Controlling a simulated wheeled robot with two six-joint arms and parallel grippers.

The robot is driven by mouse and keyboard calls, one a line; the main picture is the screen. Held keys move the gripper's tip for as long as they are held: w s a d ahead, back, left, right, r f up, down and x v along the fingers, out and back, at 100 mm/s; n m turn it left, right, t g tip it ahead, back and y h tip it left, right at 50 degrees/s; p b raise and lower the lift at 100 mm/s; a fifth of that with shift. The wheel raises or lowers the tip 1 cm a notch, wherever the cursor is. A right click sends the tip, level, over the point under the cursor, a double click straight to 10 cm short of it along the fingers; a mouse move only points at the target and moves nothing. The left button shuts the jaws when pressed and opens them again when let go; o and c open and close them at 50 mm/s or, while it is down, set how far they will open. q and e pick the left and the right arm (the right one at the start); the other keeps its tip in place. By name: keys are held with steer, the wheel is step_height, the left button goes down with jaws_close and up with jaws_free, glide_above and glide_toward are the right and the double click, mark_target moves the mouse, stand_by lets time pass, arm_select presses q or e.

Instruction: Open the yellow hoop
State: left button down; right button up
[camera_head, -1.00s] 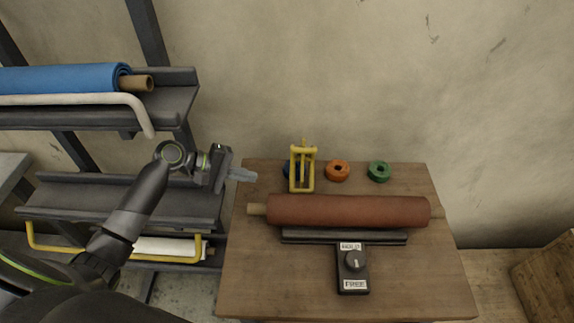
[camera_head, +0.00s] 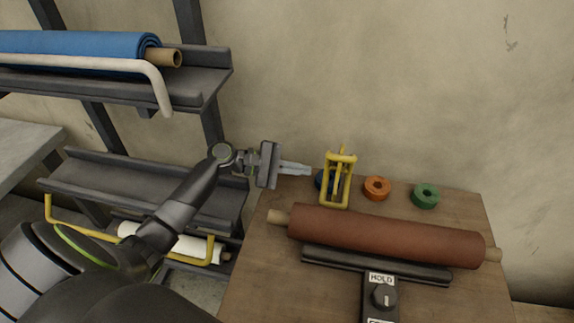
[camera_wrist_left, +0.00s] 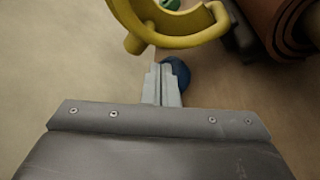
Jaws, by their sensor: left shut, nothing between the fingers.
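A yellow frame (camera_head: 338,182) stands upright on the wooden table, in front of a blue tape roll (camera_head: 320,180). In the left wrist view, a curved yellow bar (camera_wrist_left: 180,41) crosses the top, just beyond my fingertips. A second yellow bar, bent like a hoop (camera_head: 130,240), runs along the front of the lowest shelf, before a white roll (camera_head: 172,243). I cannot tell which is meant. My left gripper (camera_head: 303,169) is shut and empty, just left of the yellow frame; contact is unclear. It also shows in the left wrist view (camera_wrist_left: 161,90). My right gripper is out of view.
A red-brown roll (camera_head: 385,236) lies across the table (camera_head: 285,290) above a black bar with a HOLD knob (camera_head: 384,296). Orange (camera_head: 377,188) and green (camera_head: 425,195) tape rolls sit behind. A blue roll (camera_head: 75,48) lies on the top shelf behind a white bar (camera_head: 95,63).

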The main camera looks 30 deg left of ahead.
mark_target(338, 173)
arm_select(q)
steer(key=shift+x, duration=2.15)
steer(key=shift+s+r+m, duration=0.1)
steer(key=shift+r+m, duration=0.05)
steer(key=shift+m, duration=0.15)
steer(key=shift+r+p, duration=0.55)
steer(key=shift+p, duration=0.1)
steer(key=shift+s+r, duration=0.15)
steer(key=shift+d, duration=0.1)
